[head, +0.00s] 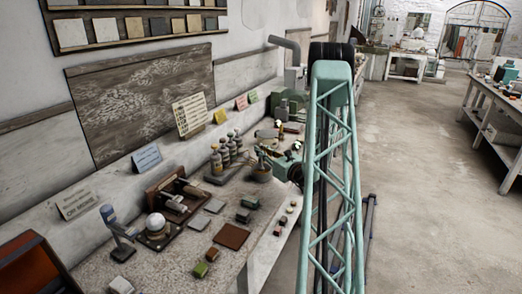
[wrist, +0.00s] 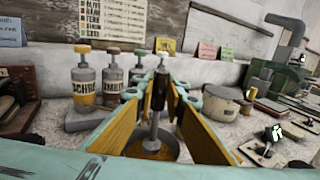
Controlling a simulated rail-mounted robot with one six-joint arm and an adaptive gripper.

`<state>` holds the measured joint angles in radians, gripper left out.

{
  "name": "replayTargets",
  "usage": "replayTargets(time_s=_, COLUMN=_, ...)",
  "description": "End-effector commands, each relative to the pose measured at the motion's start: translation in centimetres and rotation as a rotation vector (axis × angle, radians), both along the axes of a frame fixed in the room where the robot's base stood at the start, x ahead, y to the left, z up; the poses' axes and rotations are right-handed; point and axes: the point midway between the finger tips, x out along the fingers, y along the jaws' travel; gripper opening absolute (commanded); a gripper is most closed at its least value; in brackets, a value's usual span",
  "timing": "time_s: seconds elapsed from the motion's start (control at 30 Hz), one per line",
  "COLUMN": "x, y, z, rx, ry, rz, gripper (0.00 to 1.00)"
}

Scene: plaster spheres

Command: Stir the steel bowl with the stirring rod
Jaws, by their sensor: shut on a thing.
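The stirring rod (wrist: 158,92) has a pale knob, a dark grip and a thin grey shaft, and stands nearly upright in the wrist view. My gripper (wrist: 160,100), with yellow-padded fingers, is shut on its dark grip. The steel bowl (wrist: 176,147) is below, between the fingers, with orange-brown contents. In the head view the bowl (head: 261,175) sits on the bench, left of my teal gripper (head: 283,165).
Labelled bottles (wrist: 84,78) stand close behind and left of the bowl. A round lidded pot (wrist: 222,104) stands to the right. In the head view, a white sphere (head: 155,222) on a stand, a brown tile (head: 231,236) and small blocks (head: 200,270) lie nearer on the bench.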

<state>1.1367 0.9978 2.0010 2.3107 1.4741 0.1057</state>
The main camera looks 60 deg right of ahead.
Motion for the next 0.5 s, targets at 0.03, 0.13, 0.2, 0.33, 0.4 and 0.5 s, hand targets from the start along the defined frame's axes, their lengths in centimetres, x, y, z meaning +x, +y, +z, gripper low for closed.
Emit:
replayTargets(time_s=0.03, x=0.0, y=0.0, z=-0.4, rx=0.0, ry=0.0, rz=0.0, gripper=0.01)
replayTargets(time_s=0.13, x=0.0, y=0.0, z=-0.9, rx=0.0, ry=0.0, rz=0.0, gripper=0.01)
replayTargets(time_s=0.2, x=0.0, y=0.0, z=-1.2, rx=0.0, ry=0.0, rz=0.0, gripper=0.01)
replayTargets(time_s=0.33, x=0.0, y=0.0, z=-1.8, rx=0.0, ry=-0.001, rz=0.0, gripper=0.01)
replayTargets(time_s=0.4, x=0.0, y=0.0, z=-2.1, rx=0.0, ry=-0.001, rz=0.0, gripper=0.01)
replayTargets(time_s=0.5, x=0.0, y=0.0, z=-2.5, rx=0.0, ry=-0.001, rz=0.0, gripper=0.01)
